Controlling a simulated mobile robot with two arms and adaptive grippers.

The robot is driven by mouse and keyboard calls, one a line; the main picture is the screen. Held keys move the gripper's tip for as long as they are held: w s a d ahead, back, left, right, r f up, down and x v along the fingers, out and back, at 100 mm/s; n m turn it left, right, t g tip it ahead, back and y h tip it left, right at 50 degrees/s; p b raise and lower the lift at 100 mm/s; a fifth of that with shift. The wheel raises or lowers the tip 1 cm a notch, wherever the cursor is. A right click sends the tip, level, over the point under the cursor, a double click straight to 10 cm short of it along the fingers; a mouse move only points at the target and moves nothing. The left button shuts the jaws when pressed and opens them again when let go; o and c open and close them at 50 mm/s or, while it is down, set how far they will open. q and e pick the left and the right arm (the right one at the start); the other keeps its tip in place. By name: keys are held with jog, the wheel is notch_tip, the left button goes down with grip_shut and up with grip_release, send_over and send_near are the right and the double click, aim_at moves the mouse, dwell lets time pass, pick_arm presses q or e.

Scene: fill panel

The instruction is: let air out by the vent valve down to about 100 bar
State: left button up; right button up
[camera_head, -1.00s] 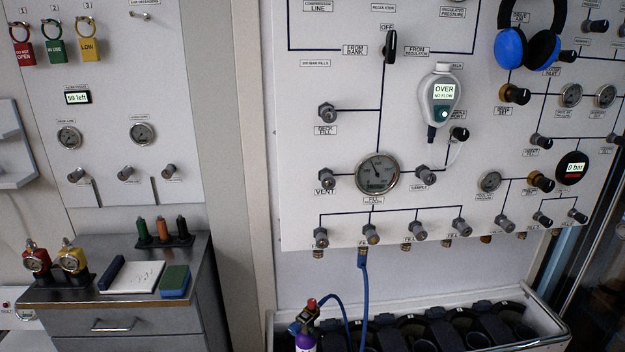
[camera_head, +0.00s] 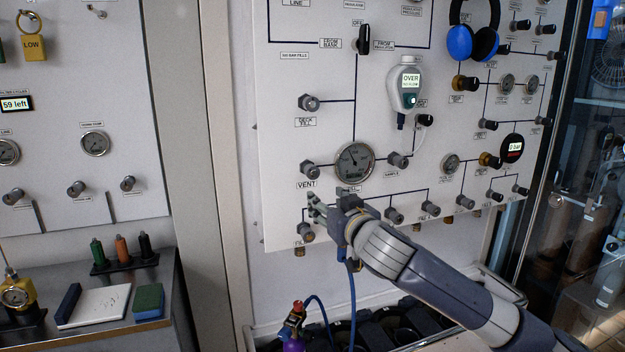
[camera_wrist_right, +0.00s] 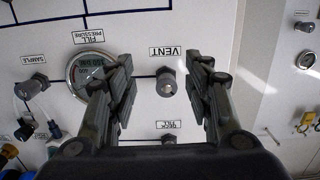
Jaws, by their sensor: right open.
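The vent valve knob (camera_head: 309,169) sticks out of the white panel above its VENT label, left of the round fill pressure gauge (camera_head: 354,160). In the right wrist view, which is upside down, the vent knob (camera_wrist_right: 167,83) appears between my spread fingers, farther off at the panel. The gauge (camera_wrist_right: 82,72) is partly covered by a finger there, and I cannot read its value surely. My right gripper (camera_head: 315,207) is open and empty, in front of the panel just below the vent knob in the head view. My left gripper is not in view.
The fill valve row (camera_head: 394,215) runs along the panel's lower edge, partly behind my right arm. A blue hose (camera_head: 351,290) hangs from it near a purple cylinder (camera_head: 294,343). A flow meter (camera_head: 407,88) reading OVER hangs above. The deck fill knob (camera_head: 309,103) is above the vent.

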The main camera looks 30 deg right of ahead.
jog(key=t, duration=0.1)
send_near(314, 171)
jog(key=p+x, duration=0.3)
jog(key=x, duration=0.6)
jog(key=shift+w, duration=0.35)
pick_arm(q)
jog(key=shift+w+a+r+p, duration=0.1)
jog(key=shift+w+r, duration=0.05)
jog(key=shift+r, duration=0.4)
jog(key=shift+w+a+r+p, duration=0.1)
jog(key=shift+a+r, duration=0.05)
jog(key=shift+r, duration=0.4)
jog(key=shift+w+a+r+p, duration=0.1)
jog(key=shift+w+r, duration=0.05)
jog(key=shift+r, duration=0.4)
pick_arm(e)
jog(key=shift+w+d+f, duration=0.1)
jog(key=shift+w+d, duration=0.05)
jog(key=shift+w, duration=0.55)
jog(key=c, duration=1.1)
